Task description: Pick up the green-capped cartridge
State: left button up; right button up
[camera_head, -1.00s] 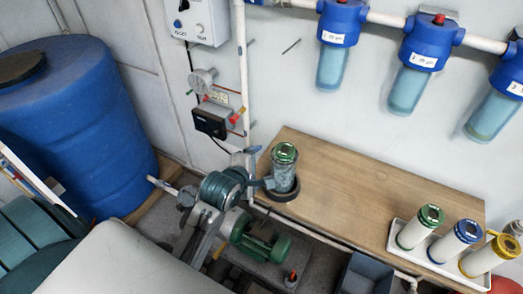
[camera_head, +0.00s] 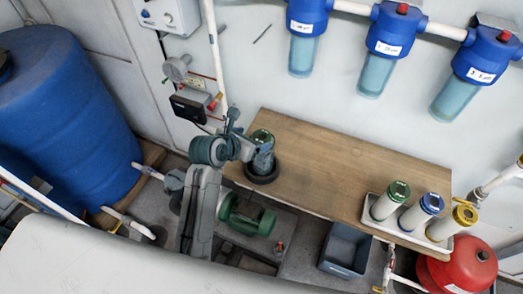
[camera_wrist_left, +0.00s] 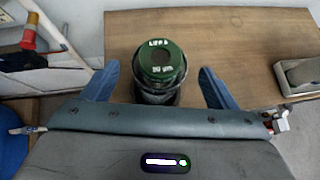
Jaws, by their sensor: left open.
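A green-capped cartridge (camera_head: 262,137) stands upright in a dark round base (camera_head: 262,173) at the left end of the wooden bench. In the left wrist view its green cap (camera_wrist_left: 160,58) carries white lettering, and its body looks dark and partly clear. My left gripper (camera_head: 250,140) is open at this cartridge, with one blue finger on each side in the wrist view; I cannot tell if they touch it. A second green-capped cartridge (camera_head: 390,201), with a white body, stands in the white tray. My right gripper is not in view.
The white tray (camera_head: 402,238) at the bench's right end also holds a blue-capped (camera_head: 420,213) and a yellow-capped cartridge (camera_head: 452,222). Blue filter housings (camera_head: 390,45) hang on the wall behind. The wooden bench (camera_head: 325,175) is clear in the middle. A grey bin (camera_head: 345,250) stands below.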

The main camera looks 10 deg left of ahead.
aim_at(260, 138)
pick_arm(q)
jog(key=p+x, duration=0.2)
jog(key=x, duration=0.1)
jog(key=shift+f, duration=0.45)
jog(key=shift+x, duration=0.85)
jog(key=shift+s, duration=0.1)
jog(key=shift+c, duration=0.2)
jog(key=c, duration=1.4)
